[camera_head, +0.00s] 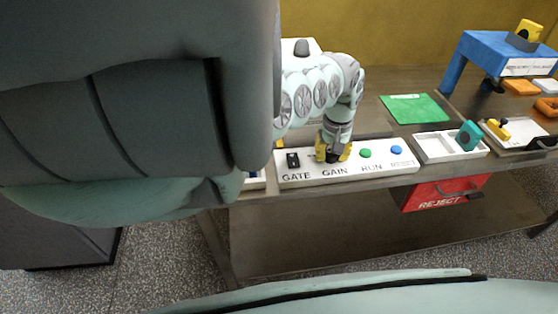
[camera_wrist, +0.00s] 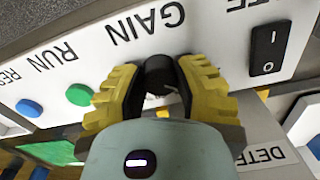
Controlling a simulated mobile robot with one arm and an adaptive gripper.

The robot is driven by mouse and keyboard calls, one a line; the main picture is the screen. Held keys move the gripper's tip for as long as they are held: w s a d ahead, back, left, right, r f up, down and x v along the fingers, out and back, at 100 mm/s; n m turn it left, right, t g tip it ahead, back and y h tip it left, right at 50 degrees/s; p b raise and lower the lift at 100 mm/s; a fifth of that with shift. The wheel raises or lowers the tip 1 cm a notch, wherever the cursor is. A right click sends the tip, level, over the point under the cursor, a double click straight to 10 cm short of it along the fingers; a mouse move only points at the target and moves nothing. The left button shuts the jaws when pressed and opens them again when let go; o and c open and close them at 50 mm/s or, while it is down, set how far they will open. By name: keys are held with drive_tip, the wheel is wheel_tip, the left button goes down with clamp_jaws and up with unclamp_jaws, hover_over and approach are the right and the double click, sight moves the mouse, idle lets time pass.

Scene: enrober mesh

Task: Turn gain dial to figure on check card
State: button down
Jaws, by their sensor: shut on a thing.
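The gain dial (camera_wrist: 159,72) is a black round knob on the white control panel (camera_head: 318,178), above the word GAIN in the head view. My gripper (camera_head: 334,156) reaches down onto the panel from above. In the wrist view my gripper (camera_wrist: 158,88) has its yellow fingers on both sides of the dial and is shut on it. In the head view the fingers cover the dial. The dial's pointer and scale figures cannot be read. A white card (camera_wrist: 265,150) lettered "DETE..." shows partly in the wrist view; I cannot tell whether it is the check card.
The panel also bears a black GATE rocker switch (camera_head: 292,160), a green RUN button (camera_head: 365,153) and a blue button (camera_head: 396,149). A white tray (camera_head: 421,150) with a teal piece (camera_head: 469,136), a green mat (camera_head: 415,108) and a red REJECT bin (camera_head: 438,196) are to the right.

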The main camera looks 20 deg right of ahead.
drive_tip(key=m+b, duration=0.1)
drive_tip(key=m, duration=0.2)
drive_tip(key=shift+w+a+f, duration=0.1)
drive_tip(key=shift+w, duration=0.1)
drive_tip(key=m+b, duration=0.2)
drive_tip(key=m, duration=0.3)
drive_tip(key=shift+f+b, duration=0.1)
drive_tip(key=shift+b, duration=0.2)
drive_tip(key=m+b, duration=0.2)
drive_tip(key=m, duration=0.4)
drive_tip(key=shift+s+b, duration=0.1)
drive_tip(key=shift+b, duration=0.25)
drive_tip(key=c, duration=0.8)
unclamp_jaws()
drive_tip(key=shift+s, duration=0.1)
drive_tip(key=shift+c, duration=0.2)
drive_tip(key=shift+o, duration=1.2)
drive_tip(key=shift+r, duration=0.25)
